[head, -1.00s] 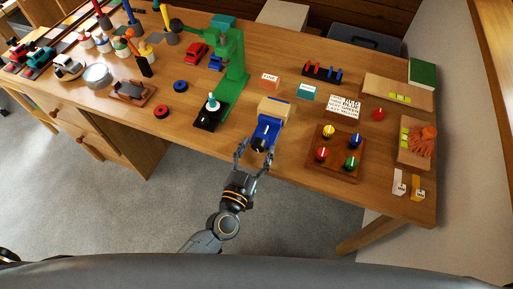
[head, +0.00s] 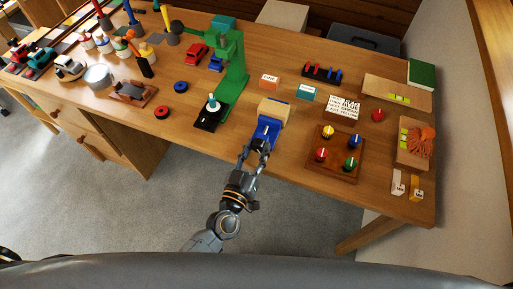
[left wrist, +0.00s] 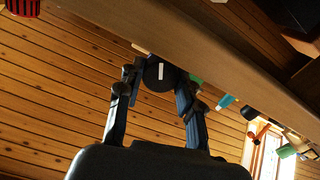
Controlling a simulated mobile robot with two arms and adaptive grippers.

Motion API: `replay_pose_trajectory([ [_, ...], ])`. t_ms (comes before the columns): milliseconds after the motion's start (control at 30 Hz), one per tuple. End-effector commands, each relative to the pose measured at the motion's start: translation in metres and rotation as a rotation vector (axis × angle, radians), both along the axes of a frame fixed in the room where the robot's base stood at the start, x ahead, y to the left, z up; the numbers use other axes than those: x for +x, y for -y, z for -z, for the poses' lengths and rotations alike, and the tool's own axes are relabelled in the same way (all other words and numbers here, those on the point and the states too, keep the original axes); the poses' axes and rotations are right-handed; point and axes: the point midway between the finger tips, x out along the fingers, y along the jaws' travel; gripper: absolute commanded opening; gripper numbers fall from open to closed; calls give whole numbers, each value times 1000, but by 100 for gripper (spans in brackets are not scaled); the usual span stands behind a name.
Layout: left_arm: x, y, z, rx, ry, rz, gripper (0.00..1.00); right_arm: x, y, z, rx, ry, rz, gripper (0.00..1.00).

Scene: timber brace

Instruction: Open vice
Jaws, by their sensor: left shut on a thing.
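The blue vice (head: 267,130) stands at the front edge of the workbench, with a wooden block (head: 275,108) at its far end. Its dark round knob with a white mark (left wrist: 159,74) faces me in the left wrist view, between the two fingers. My left gripper (head: 257,149) is shut on this knob at the near end of the vice; it also shows in the left wrist view (left wrist: 160,85). In the head view the fingers mostly hide the knob. My right gripper is in neither view.
A green drill press (head: 236,75) stands left of the vice. A wooden board with coloured knobs (head: 336,153) lies to its right. A white sign (head: 343,107) and small orange and teal blocks are behind. The floor in front of the bench is clear.

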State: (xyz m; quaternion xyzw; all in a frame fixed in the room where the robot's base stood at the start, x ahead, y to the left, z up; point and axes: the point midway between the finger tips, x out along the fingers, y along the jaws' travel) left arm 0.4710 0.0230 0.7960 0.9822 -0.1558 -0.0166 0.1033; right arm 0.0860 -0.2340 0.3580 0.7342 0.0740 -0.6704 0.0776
Motion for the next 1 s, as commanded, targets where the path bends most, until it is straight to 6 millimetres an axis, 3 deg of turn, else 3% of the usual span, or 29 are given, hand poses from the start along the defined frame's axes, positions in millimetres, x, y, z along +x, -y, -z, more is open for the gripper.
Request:
replay_pose_trajectory([
  [200, 0, 0, 0, -115, -37, 0, 5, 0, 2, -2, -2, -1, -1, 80],
  [500, 0, 0, 0, -123, -40, 0, 5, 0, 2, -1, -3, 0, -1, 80],
  [533, 0, 0, 0, -122, -39, 0, 40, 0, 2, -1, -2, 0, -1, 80],
  [633, 0, 0, 0, -122, -40, 0, 59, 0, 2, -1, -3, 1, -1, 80],
  [1000, -5, -2, 1, -120, -40, 0, 59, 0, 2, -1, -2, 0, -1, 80],
])
